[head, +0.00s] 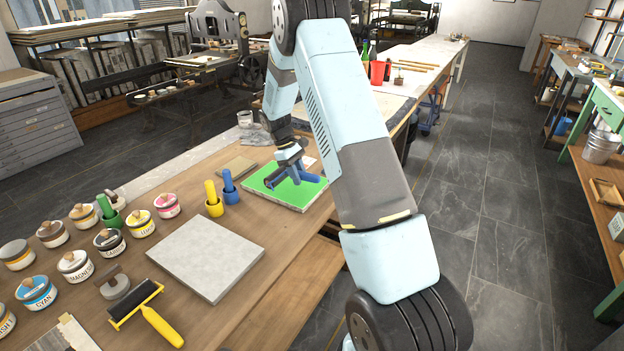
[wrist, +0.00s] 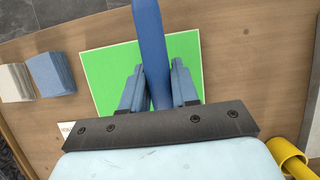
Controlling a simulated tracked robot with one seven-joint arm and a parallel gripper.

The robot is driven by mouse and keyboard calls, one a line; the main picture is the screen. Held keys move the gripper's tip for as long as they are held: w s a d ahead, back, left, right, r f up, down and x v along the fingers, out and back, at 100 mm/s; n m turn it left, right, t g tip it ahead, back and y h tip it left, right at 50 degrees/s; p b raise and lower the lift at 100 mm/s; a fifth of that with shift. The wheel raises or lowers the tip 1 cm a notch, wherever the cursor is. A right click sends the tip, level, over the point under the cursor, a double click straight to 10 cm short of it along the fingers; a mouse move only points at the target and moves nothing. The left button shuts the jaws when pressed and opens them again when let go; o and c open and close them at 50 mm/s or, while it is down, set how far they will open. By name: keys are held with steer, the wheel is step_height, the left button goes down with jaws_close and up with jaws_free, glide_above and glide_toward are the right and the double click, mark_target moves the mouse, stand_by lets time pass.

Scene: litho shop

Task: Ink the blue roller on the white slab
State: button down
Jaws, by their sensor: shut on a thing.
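My gripper (head: 295,172) is shut on a long blue handle, which I take to be the blue roller (head: 312,179). In the wrist view the handle (wrist: 150,40) runs between the two fingers (wrist: 156,72) and out of the top edge. The roller's drum cannot be made out. The gripper is over a white-edged slab with a bright green top (head: 270,190), which also shows in the wrist view (wrist: 103,70). I cannot tell whether the roller touches it. A bare pale grey-white slab (head: 205,257) lies nearer on the bench, apart from the gripper.
Yellow (head: 213,203), blue (head: 230,188) and green (head: 108,212) upright-handled tools stand left of the green slab. Several ink tins (head: 75,266) stand at left. A black roller with yellow handle (head: 140,306) lies in front.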

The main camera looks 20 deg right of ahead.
steer(key=w+a, duration=0.2)
steer(key=w, duration=0.1)
steer(key=w+a, duration=0.2)
steer(key=w, duration=0.1)
steer(key=w+a, duration=0.3)
steer(key=shift+w, duration=0.25)
steer(key=shift+f, duration=0.6)
steer(key=shift+f, duration=0.55)
steer(key=shift+d, duration=0.1)
steer(key=s+d, duration=0.7)
steer(key=s, duration=0.2)
steer(key=s+d, duration=0.6)
steer(key=s, duration=0.4)
steer(key=shift+s+d, duration=0.25)
steer(key=shift+d, duration=0.15)
stand_by(0.8)
